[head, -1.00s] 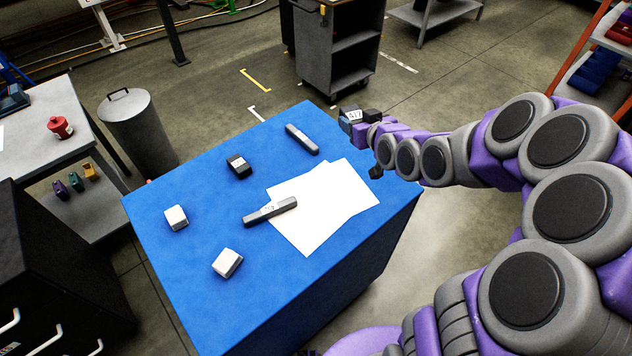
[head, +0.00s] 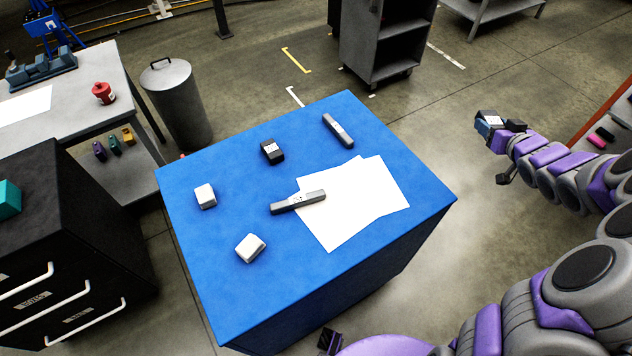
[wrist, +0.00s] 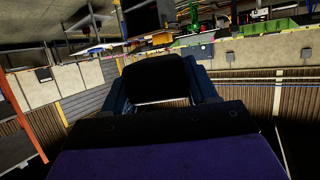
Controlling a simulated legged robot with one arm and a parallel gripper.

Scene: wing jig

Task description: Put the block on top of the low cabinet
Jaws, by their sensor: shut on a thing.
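A dark block with a pale label (head: 488,116) is in my gripper (head: 484,124), out past the right side of the blue-topped table in the head view. In the wrist view the dark block (wrist: 155,78) fills the space between the blue fingers, and its far side is hidden. The low cabinet (head: 75,235) is black with white drawer handles and stands at the left edge of the head view, across the table from my gripper. A teal object (head: 8,200) sits on its top, cut off by the picture edge.
The blue table (head: 330,270) holds white papers (head: 350,205), two grey bars, a small black block (head: 272,151) and two white blocks. A grey workbench (head: 75,85) and bin (head: 178,100) stand behind the cabinet. Open floor lies around my gripper.

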